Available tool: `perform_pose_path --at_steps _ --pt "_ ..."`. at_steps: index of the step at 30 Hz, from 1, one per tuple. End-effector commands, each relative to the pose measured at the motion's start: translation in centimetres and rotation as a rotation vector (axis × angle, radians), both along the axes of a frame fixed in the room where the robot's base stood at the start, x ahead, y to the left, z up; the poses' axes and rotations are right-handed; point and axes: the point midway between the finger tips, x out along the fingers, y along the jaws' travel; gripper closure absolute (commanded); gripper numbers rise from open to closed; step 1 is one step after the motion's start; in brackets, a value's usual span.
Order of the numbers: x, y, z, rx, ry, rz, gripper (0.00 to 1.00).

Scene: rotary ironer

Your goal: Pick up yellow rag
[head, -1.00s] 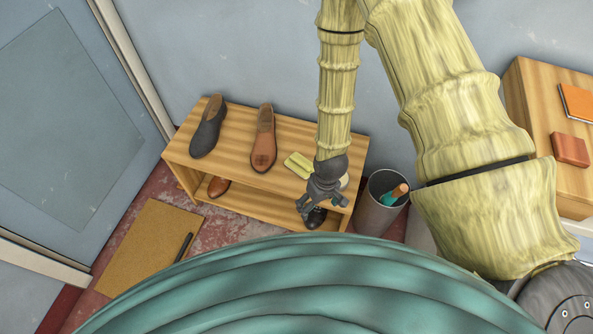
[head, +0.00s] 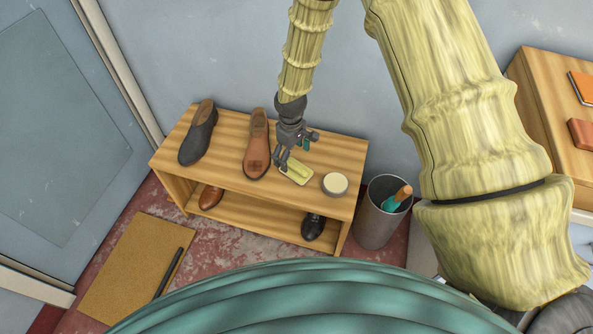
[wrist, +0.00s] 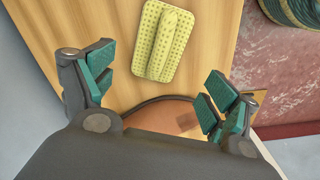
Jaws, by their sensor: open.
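The yellow rag (head: 298,174) lies on the top board of the wooden shoe bench, right of the brown shoe. In the wrist view the rag (wrist: 155,58) is pale yellow, dotted with small holes, with a raised folded strip along it. My gripper (head: 294,155) is over the bench top beside the rag and partly covers its upper left side in the head view. In the wrist view my gripper (wrist: 158,88) is open, its green-padded fingers wide apart and nothing between them. The rag shows beyond the fingertips, apart from them.
The shoe bench (head: 232,172) carries a dark shoe (head: 199,133), a brown shoe (head: 257,150) close left of my gripper, and a round tin (head: 335,184) right of the rag. More shoes stand on its lower shelf. A grey bin (head: 376,222) stands to the right.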

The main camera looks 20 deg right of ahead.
Motion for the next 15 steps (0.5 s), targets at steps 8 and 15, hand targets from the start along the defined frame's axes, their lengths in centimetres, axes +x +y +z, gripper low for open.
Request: perform_pose_path --at_steps 8,15 --pt "-0.1 -0.2 -1.8 0.001 -0.001 0.0 0.12" --pt "-0.4 -0.8 -4.8 0.0 0.0 0.0 0.12"
